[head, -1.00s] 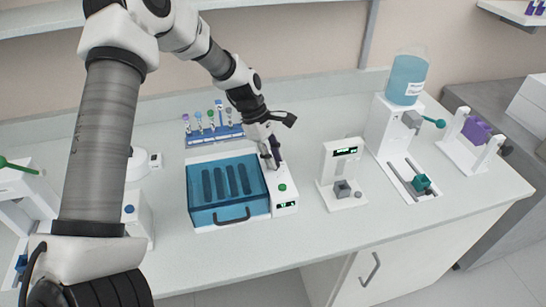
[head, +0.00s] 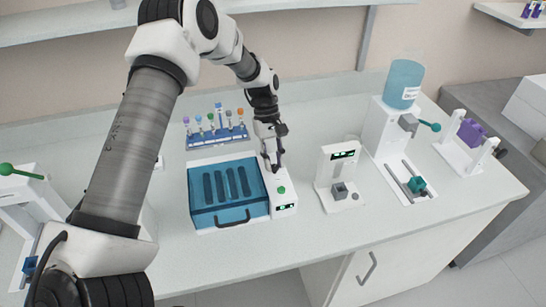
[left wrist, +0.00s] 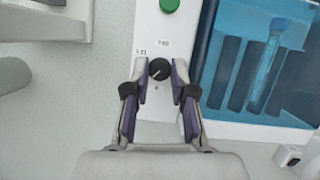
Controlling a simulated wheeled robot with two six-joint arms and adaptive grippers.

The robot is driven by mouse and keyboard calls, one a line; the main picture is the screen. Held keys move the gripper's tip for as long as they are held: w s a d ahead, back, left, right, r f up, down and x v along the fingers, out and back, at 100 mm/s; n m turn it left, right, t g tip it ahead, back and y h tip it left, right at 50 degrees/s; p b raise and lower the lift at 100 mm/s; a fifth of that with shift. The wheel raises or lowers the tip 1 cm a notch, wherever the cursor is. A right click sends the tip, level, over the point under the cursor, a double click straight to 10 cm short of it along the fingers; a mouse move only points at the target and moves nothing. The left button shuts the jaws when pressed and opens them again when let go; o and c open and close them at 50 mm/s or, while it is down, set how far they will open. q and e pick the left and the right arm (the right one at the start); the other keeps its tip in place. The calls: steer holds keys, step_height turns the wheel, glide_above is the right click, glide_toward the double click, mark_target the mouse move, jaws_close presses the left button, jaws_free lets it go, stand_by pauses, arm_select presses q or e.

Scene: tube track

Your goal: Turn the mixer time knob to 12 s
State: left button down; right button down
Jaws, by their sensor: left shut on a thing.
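The mixer (head: 200,222) is a white unit with a translucent blue lid, with a white control panel on its right side. The panel has a green button (head: 281,190) and a small lit display (head: 285,207), whose digits I cannot read. The black time knob (left wrist: 159,71) shows in the left wrist view with a small light pointer line. Small printed labels sit around it, too small to read surely. My left gripper (head: 273,165) is at the back of the panel, shut on the knob; its fingertips (left wrist: 160,72) lie on either side of it. In the head view it hides the knob.
A rack of colored tubes (head: 215,138) stands behind the mixer. A white device with a display (head: 337,178) stands to the right, with a blue bottle dispenser (head: 406,85) and a purple-block stand (head: 470,133) beyond. Open bench lies in front.

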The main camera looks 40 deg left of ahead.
arm_select(q)
steer(key=m, duration=0.1)
steer(key=m+g, duration=0.1)
steer(key=m, duration=0.1)
steer(key=shift+s+d+f+m+y+p, duration=0.1)
steer(key=shift+d+f+m+y+p, duration=0.05)
steer(key=shift+f+m+y+p, duration=0.2)
steer(key=m+y, duration=0.1)
steer(key=m, duration=0.1)
steer(key=m+g, duration=0.1)
steer(key=m, duration=0.1)
steer(key=shift+d+m+y, duration=0.1)
steer(key=shift+m+y, duration=0.25)
steer(key=m+y+p, duration=0.1)
steer(key=m, duration=0.3)
steer(key=shift+d+y, duration=0.15)
steer(key=shift+y, duration=0.25)
steer(key=shift+d+m+y, duration=0.1)
steer(key=shift+m+y, duration=0.5)
steer(key=shift+m, duration=1.2)
steer(key=c, duration=0.9)
jaws_free()
steer(key=shift+c, duration=0.2)
steer(key=shift+w, duration=0.25)
steer(key=v, duration=1.2)
